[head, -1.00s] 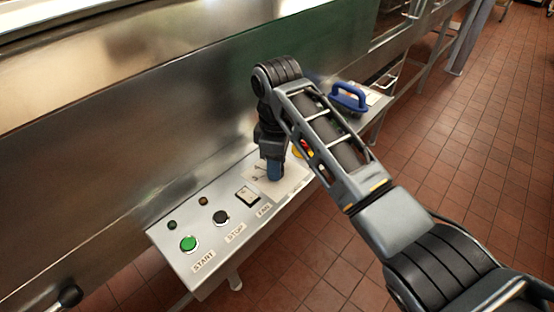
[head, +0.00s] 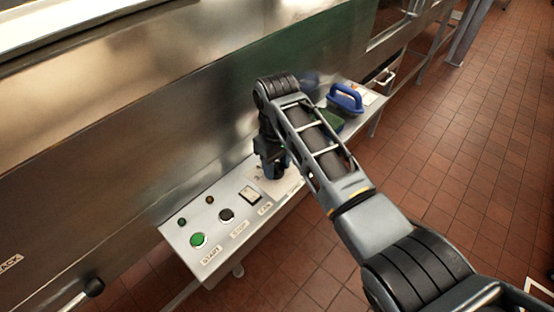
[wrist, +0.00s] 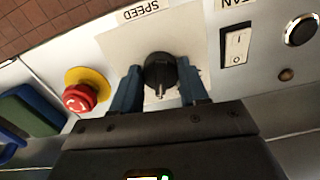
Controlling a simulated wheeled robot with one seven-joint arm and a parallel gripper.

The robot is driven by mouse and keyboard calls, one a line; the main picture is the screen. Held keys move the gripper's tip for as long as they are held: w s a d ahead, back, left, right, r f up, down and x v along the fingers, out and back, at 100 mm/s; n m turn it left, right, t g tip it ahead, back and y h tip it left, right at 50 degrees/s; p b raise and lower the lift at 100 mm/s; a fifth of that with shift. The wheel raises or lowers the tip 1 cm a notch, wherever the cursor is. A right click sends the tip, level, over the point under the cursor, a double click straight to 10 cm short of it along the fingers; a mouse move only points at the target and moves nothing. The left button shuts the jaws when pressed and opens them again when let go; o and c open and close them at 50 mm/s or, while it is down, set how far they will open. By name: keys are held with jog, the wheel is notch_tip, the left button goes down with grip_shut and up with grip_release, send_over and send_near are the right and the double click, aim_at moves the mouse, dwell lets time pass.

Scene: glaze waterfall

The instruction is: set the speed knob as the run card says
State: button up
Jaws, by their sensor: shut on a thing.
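The speed knob (wrist: 160,72) is round and black with a pale pointer line, on a pale plate below the SPEED label (wrist: 146,9) in the wrist view. The pointer is toward the gripper side of the picture. My gripper (wrist: 162,82) has its two blue fingers on either side of the knob and is shut on it. In the head view my gripper (head: 274,172) is over the panel and hides the knob. The run card's writing cannot be read in these frames.
The control panel (head: 200,268) has a green START button (head: 198,240), a black STOP button (head: 227,215) and a FAN switch (head: 250,194). A red emergency button (wrist: 80,97) on a yellow base is beside the knob. A blue-handled tool (head: 346,98) lies at the panel's far end.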

aim_at(277, 166)
dwell(0.3)
jog(key=shift+r, duration=0.1)
jog(key=o, duration=1.1)
jog(key=shift+c, duration=0.2)
notch_tip(277, 166, up, 8)
jog(key=shift+f, duration=0.15)
